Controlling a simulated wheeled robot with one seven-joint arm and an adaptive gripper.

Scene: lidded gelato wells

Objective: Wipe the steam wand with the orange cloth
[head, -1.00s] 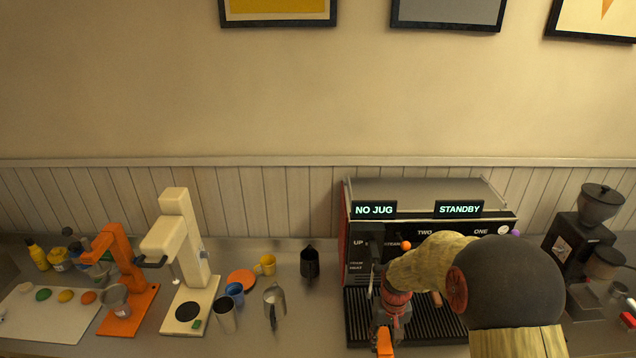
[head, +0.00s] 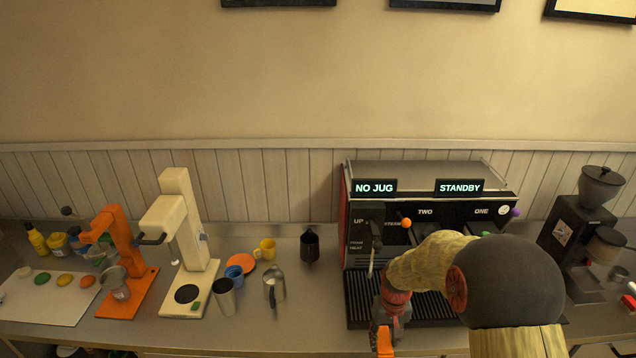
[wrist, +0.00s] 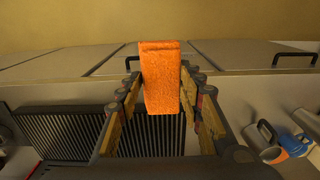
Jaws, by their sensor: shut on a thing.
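My gripper (head: 385,332) is shut on the orange cloth (head: 385,343), in front of the left end of the espresso machine (head: 420,176). In the wrist view the cloth (wrist: 160,78) is a folded, upright block between the two fingers. The steam wand (head: 371,262) is a thin metal tube hanging below a dark block at the machine's left front. The cloth is below and in front of the wand in the head view, apart from it. I cannot make out the wand in the wrist view.
The ribbed drip tray (head: 360,300) lies below the wand. My arm hides part of the machine's front. A steel jug (head: 274,286), a black jug (head: 309,246) and cups stand to the left. A grinder (head: 575,235) stands at the right. Counter between jugs and machine is clear.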

